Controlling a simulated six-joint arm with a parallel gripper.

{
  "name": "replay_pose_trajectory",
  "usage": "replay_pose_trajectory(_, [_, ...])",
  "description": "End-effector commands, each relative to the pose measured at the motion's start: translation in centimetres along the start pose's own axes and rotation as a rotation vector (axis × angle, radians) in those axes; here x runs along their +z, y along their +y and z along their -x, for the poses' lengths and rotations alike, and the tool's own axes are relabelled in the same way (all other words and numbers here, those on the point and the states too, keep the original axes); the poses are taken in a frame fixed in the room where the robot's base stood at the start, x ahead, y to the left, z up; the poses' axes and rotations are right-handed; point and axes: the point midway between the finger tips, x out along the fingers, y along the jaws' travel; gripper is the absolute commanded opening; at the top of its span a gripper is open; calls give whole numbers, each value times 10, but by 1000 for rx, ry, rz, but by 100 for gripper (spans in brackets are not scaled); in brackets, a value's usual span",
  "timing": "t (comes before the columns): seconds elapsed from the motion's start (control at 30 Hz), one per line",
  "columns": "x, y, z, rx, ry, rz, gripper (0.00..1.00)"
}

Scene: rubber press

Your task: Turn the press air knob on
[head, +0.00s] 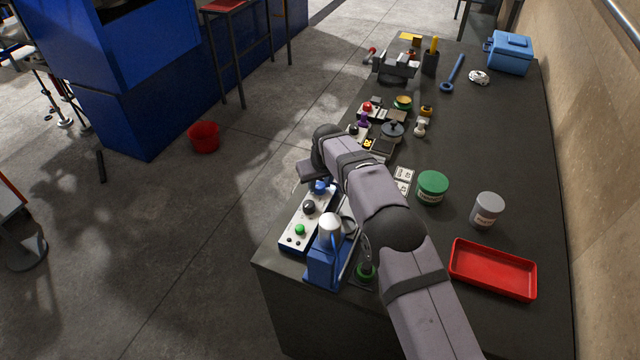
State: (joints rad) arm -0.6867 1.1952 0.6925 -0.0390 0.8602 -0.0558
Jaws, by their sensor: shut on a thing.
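The press control panel (296,237) is a white-faced box at the near left edge of the bench. It carries a green button (300,230), a black knob (309,207) and, at its far end, a blue knob (322,186). I take the blue knob for the press air knob; its label cannot be read. My gripper (317,183) is over the far end of the panel, shut on the blue knob. My wrist hides most of the fingers, and the knob's turn angle cannot be made out. The blue press (322,262) with a silver cylinder stands beside the panel.
My arm crosses above the bench. To its right are a green-lidded jar (432,186), a grey-lidded jar (487,209) and a red tray (493,270). Several small tools and a vise (397,66) lie farther back. The bench's right side (500,130) is mostly clear.

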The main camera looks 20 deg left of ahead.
Motion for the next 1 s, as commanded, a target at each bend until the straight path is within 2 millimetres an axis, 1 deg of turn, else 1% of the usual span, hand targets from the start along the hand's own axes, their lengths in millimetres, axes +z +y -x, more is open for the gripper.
replay_pose_trajectory(0.23, [-1, -1, 0, 54, -6, -125, 5])
replay_pose_trajectory(0.6, [-1, 0, 0, 63, -6, -146, 5])
replay_pose_trajectory(0.63, [-1, 0, 0, 63, -6, -146, 32])
replay_pose_trajectory(0.7, [-1, 0, 0, 63, -6, -147, 46])
replay_pose_trajectory(1.0, [-1, -1, 0, 62, -7, -147, 46])
